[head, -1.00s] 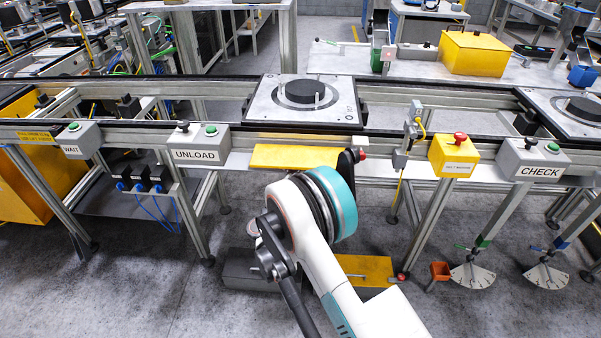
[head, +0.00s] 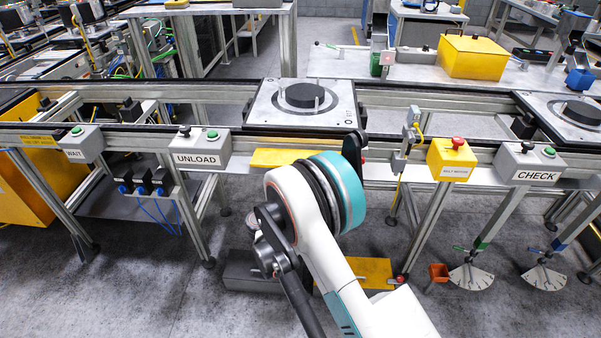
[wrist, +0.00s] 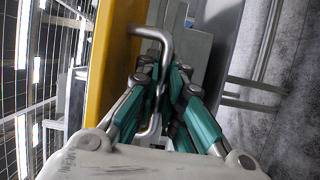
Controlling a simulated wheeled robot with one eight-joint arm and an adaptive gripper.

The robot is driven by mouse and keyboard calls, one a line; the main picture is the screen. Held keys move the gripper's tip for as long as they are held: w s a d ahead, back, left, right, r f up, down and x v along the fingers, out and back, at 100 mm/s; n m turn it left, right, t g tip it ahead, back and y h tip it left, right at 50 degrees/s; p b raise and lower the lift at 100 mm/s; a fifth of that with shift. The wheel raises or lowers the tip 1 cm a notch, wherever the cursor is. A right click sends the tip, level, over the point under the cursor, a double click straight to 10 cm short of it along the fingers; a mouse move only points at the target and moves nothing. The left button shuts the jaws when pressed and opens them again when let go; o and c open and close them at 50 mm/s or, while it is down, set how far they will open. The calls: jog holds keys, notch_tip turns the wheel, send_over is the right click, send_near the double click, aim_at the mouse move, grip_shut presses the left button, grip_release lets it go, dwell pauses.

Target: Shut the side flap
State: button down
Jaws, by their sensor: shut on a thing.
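The side flap (head: 282,158) is a yellow panel under the front rail of the conveyor, left of my wrist in the head view. My arm covers its right part. In the wrist view the yellow panel (wrist: 112,50) runs down the left of the fingers, with a bent metal bar handle (wrist: 152,32) in front of it. My gripper (wrist: 160,78) is shut on this handle, its teal-sided fingers on both sides of the bar. In the head view the fingers are hidden behind my arm.
A pallet (head: 303,105) with a black disc sits on the conveyor above the flap. The UNLOAD button box (head: 201,150) is left of it; a yellow button box (head: 452,160) and a sensor bracket (head: 407,145) are right. A yellow-and-grey floor unit (head: 370,272) lies below.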

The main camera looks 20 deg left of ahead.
aim_at(300, 157)
jog(key=r+g+p, duration=0.2)
jog(key=r+n+g+p, duration=0.1)
jog(key=shift+s+d+r, duration=0.1)
jog(key=shift+s+r, duration=0.05)
jog(key=shift+s, duration=0.15)
jog(key=r+n+g+p, duration=0.1)
jog(key=r+g+p, duration=0.1)
jog(key=g, duration=0.1)
jog(key=shift+w, duration=0.1)
jog(key=shift+w+r+g+p, duration=0.2)
jog(key=shift+r+g+p, duration=0.4)
jog(key=shift+g+p, duration=0.15)
jog(key=g, duration=0.1)
jog(key=r+g+p, duration=0.1)
jog(key=w+r+n+g+p, duration=0.1)
jog(key=shift+w+a+g, duration=0.1)
jog(key=shift+a+g, duration=0.15)
jog(key=shift+w+a+r+n+g+h+p, duration=0.15)
jog(key=shift+w+r+n+g+h+p, duration=0.35)
jog(key=shift+g, duration=0.7)
jog(key=shift+w+a+r, duration=0.1)
jog(key=shift+w+r, duration=0.15)
jog(key=shift+w, duration=0.15)
jog(key=shift+w+r, duration=0.1)
jog(key=shift+w, duration=0.05)
jog(key=c, duration=2)
grip_release()
jog(key=shift+o, duration=0.2)
